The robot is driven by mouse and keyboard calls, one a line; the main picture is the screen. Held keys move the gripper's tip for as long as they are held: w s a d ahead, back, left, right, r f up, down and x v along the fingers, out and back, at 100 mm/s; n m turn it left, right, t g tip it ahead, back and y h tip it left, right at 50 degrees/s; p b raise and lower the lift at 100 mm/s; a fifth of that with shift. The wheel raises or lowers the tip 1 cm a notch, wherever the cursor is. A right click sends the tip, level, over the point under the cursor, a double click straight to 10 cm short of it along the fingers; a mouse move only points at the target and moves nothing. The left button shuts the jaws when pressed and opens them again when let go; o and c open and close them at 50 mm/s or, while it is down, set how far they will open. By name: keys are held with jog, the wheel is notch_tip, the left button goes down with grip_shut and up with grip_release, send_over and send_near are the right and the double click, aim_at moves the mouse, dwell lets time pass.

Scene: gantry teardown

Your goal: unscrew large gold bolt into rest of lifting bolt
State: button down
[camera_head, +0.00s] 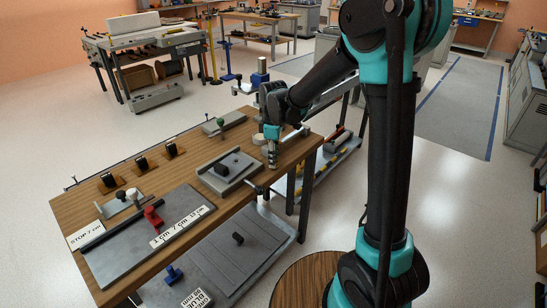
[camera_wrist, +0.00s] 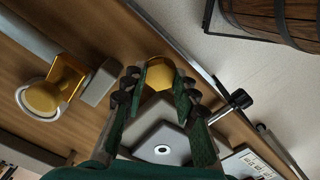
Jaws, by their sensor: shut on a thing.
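My gripper (camera_head: 272,160) points down at the far right end of the wooden bench. In the wrist view, my gripper (camera_wrist: 163,84) is shut on a gold bolt head (camera_wrist: 160,71), with a finger on each side. The bolt stands by a grey block, and its lower part is hidden by the fingers and block. I cannot tell from these frames which rest belongs to which bolt.
The wooden bench (camera_head: 160,181) carries a grey plate with a black handle (camera_head: 230,172) and a metal sheet with a red clamp (camera_head: 153,216). In the wrist view, a black-knobbed rod (camera_wrist: 238,99) is close right of the fingers. A wooden barrel (camera_wrist: 280,22) is beyond the bench edge.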

jog(key=shift+f, duration=1)
jog(key=c, duration=1.1)
grip_release()
jog(key=shift+f, duration=0.1)
notch_tip(320, 180, up, 16)
jog(key=s+d+f+m+t, duration=0.2)
jog(key=s+d+f+m, duration=0.6)
jog(key=d, duration=0.4)
jog(key=s+d+f+m+t, duration=0.2)
jog(key=s+d+f+m, duration=0.6)
jog(key=s+d, duration=0.3)
jog(key=shift+s+d+f, duration=0.15)
jog(key=shift+d+f, duration=0.1)
jog(key=shift+d, duration=0.1)
